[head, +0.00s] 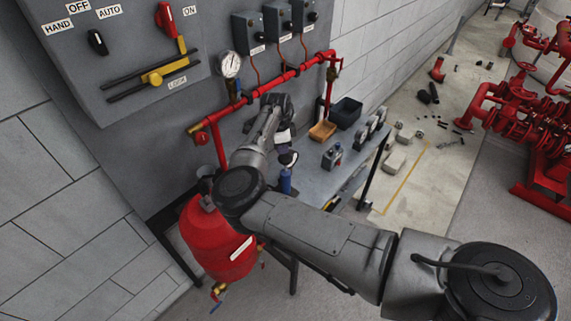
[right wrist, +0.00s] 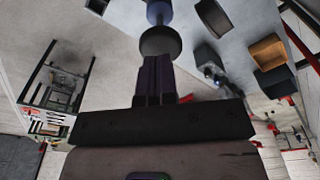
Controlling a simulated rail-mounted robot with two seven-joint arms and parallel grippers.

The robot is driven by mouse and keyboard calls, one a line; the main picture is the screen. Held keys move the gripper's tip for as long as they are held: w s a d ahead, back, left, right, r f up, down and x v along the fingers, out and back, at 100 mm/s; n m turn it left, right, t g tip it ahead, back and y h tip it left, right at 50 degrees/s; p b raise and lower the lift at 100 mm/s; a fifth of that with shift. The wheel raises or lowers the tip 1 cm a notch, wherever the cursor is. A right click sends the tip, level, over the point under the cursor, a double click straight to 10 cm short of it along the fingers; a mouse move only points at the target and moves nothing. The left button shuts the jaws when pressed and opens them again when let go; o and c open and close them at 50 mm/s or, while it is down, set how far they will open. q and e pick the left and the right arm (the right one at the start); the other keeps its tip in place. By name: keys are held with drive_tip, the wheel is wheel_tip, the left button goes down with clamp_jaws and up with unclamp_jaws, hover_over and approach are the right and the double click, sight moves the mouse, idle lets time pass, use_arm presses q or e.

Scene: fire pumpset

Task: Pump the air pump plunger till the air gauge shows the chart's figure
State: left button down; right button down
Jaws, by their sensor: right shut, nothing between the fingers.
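The blue air pump (head: 285,181) stands at the bench's near edge, below my right gripper (head: 285,146) in the head view. In the right wrist view, a dark round plunger knob (right wrist: 160,41) is right at the tips of my right gripper (right wrist: 157,62), with the blue pump body (right wrist: 158,12) beyond it. The fingers are shut together with nothing between them; I cannot tell whether they touch the knob. A round white-faced gauge (head: 230,64) is on the wall pipe; its reading is too small to make out. I cannot identify the chart. My left gripper is out of view.
A red tank (head: 218,243) stands left of the bench (head: 315,178). Red pipework (head: 275,82) runs along the wall behind.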

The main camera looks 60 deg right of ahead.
sight(286, 159)
drive_tip(key=shift+s+f+b, duration=0.1)
drive_tip(key=shift+f+b, duration=0.85)
drive_tip(key=shift+f, duration=0.35)
